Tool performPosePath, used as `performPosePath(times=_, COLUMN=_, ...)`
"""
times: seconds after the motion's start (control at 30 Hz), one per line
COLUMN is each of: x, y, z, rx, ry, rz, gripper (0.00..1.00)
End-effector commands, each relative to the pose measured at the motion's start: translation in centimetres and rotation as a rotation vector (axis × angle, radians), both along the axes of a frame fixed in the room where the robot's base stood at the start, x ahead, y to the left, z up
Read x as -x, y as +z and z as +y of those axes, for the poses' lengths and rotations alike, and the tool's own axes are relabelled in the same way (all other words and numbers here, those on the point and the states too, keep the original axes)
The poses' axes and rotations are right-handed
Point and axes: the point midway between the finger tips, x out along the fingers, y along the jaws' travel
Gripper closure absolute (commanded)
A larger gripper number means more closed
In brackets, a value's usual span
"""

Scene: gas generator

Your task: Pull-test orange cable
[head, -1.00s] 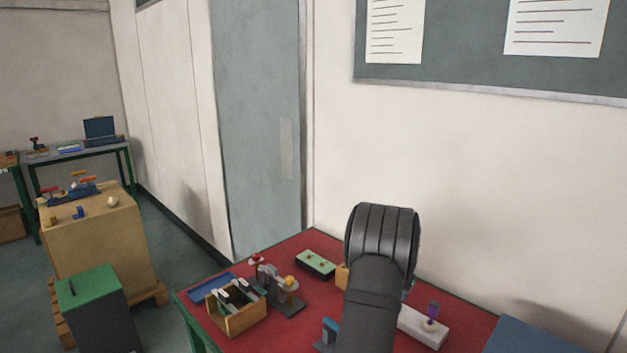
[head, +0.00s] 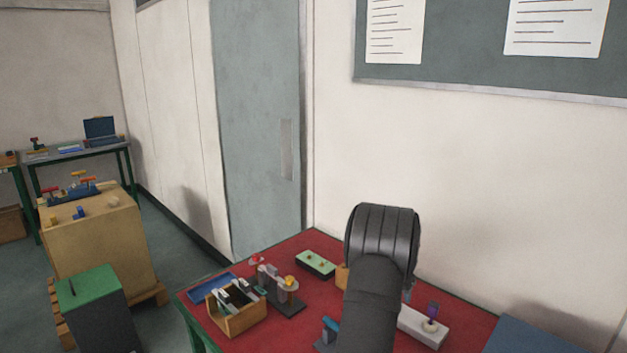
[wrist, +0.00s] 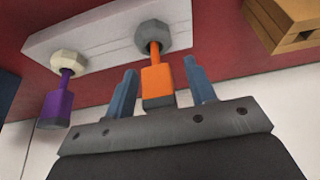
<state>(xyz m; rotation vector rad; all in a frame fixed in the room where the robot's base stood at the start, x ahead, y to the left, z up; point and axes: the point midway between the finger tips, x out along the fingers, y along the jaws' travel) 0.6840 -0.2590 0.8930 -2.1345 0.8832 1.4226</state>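The orange cable (wrist: 157,80) shows in the wrist view, its thin end seated in a hex fitting (wrist: 152,36) on a white block (wrist: 105,40). My gripper (wrist: 161,84) is open, with one blue finger on each side of the orange cable's plug body and visible gaps on both sides. A purple cable (wrist: 58,100) sits in the other hex fitting (wrist: 69,63) of the same block. In the head view my arm hides the orange cable and my gripper; the white block (head: 418,326) and purple cable (head: 433,310) show right of the arm.
On the red table (head: 300,250), a wooden box (head: 238,322) of tools, a grey fixture (head: 283,290) and a green block (head: 316,263) stand left of my arm. A wooden block (wrist: 290,22) lies near the white block. The wall is behind the table.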

Motion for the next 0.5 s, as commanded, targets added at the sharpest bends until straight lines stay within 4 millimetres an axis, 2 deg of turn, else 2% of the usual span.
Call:
performPosePath(times=0.23, x=0.0, y=0.4, z=0.0, rx=0.0, ry=0.0, rz=0.0, gripper=0.5)
performPosePath(times=0.5, x=0.0, y=3.6, z=0.0, rx=0.0, ry=0.0, rz=0.0, gripper=0.5)
